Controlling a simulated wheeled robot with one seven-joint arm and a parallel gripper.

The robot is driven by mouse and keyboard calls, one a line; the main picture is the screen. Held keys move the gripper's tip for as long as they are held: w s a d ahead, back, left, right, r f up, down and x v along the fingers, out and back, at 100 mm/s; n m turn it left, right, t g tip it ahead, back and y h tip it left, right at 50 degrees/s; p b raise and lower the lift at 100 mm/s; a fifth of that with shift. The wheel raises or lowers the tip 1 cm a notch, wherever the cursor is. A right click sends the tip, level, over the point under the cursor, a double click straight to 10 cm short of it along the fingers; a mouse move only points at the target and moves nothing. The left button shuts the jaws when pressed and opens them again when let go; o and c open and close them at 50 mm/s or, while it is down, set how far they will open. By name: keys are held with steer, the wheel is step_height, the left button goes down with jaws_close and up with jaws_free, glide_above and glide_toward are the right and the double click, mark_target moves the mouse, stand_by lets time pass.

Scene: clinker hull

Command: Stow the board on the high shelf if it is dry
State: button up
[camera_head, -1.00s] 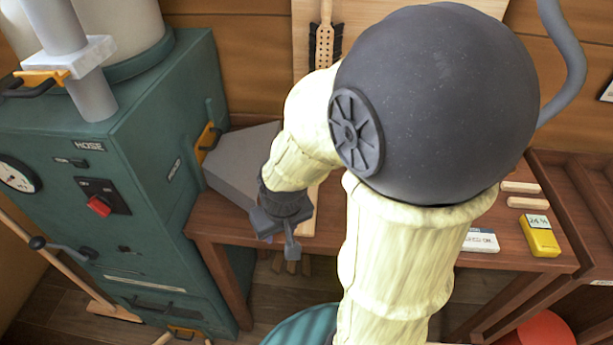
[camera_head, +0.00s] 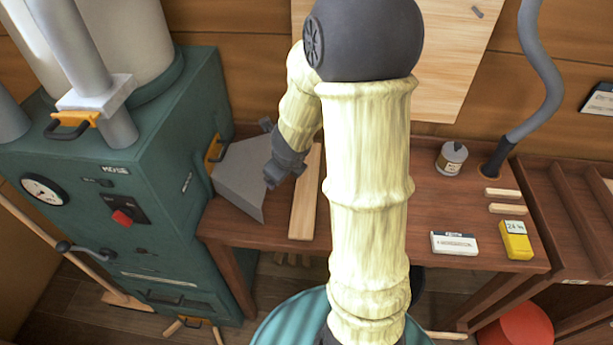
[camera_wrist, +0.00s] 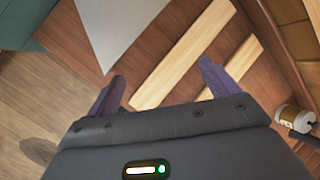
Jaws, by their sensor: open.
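A pale wooden board (camera_head: 305,205) lies flat on the brown workbench, right of a grey hood, partly hidden by my arm. In the wrist view, two pale boards lie side by side: a longer one (camera_wrist: 185,55) and a second one (camera_wrist: 238,66). My gripper (camera_head: 272,158) is over the bench near the hood, left of the board. No high shelf is recognisable.
The teal machine (camera_head: 125,190) with a red switch stands left, its grey hood (camera_head: 243,178) reaching over the bench (camera_head: 425,205). A white box (camera_head: 454,243), a can (camera_head: 452,158) and two small wooden sticks (camera_head: 503,193) sit on the right. A grey hose (camera_head: 540,75) rises behind them.

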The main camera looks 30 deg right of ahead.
steer(key=d+m+p, duration=0.1)
steer(key=m, duration=0.2)
steer(key=d+m+g, duration=0.1)
steer(key=d+m, duration=0.1)
steer(key=m, duration=0.2)
steer(key=d+m+h+p, duration=0.1)
steer(key=m, duration=0.3)
steer(key=shift+s+d+r+g+p, duration=0.25)
steer(key=shift+s+r+g+p, duration=0.05)
steer(key=shift+g, duration=0.1)
steer(key=b, duration=0.6)
glide_above(307, 184)
steer(key=s+a, duration=0.2)
steer(key=f, duration=1.1)
steer(key=shift+s+f, duration=0.1)
steer(key=shift+s, duration=0.1)
steer(key=shift+d+b+x, duration=0.1)
steer(key=shift+b+x, duration=0.25)
steer(key=shift+x, duration=1)
steer(key=shift+d+b+x, duration=0.15)
steer(key=shift+b+x, duration=0.15)
steer(key=shift+x, duration=1.05)
